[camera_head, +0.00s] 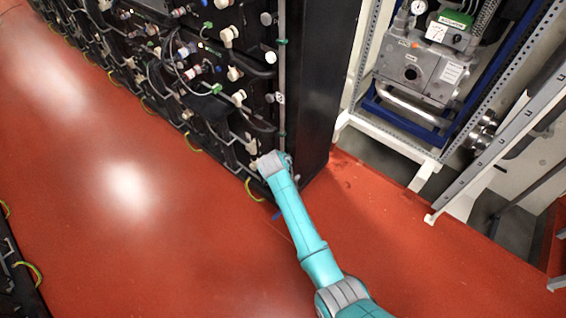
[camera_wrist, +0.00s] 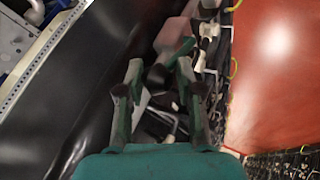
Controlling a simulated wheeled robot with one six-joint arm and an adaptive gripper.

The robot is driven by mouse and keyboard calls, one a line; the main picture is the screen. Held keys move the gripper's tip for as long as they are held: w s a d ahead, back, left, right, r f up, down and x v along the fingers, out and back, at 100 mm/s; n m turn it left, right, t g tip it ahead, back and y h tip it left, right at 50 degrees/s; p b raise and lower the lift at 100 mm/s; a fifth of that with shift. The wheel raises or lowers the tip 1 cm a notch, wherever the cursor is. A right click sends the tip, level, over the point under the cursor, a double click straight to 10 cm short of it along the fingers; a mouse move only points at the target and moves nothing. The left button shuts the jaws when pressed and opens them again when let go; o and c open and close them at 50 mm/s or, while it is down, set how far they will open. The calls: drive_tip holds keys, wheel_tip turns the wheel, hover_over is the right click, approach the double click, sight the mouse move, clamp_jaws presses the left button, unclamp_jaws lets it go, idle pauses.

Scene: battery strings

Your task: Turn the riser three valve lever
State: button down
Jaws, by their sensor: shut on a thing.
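In the wrist view my gripper (camera_wrist: 158,72) has its green and dark fingers on both sides of a small lever-like piece (camera_wrist: 170,52), reddish grey with a dark green edge. The fingers are closed on this piece, which I take to be the valve lever. Its pivot and exact angle are hard to make out. In the head view my teal arm reaches to the low end corner of the black battery rack (camera_head: 317,85). My wrist hides the fingers and the lever there. No riser number can be read.
White fittings (camera_head: 236,73) and dark hoses cover the rack face above my wrist. A grey pump unit (camera_head: 425,68) stands in a frame at the upper right. A white metal frame (camera_head: 428,180) is to the right.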

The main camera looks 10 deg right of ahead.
drive_tip(key=c, duration=0.8)
unclamp_jaws()
drive_tip(key=shift+w+d+r, duration=0.25)
drive_tip(key=shift+w+d, duration=0.05)
drive_tip(key=shift+d, duration=0.05)
drive_tip(key=shift+f, duration=0.1)
drive_tip(key=shift+s+a, duration=0.15)
drive_tip(key=v, duration=1.2)
drive_tip(key=shift+f, duration=0.1)
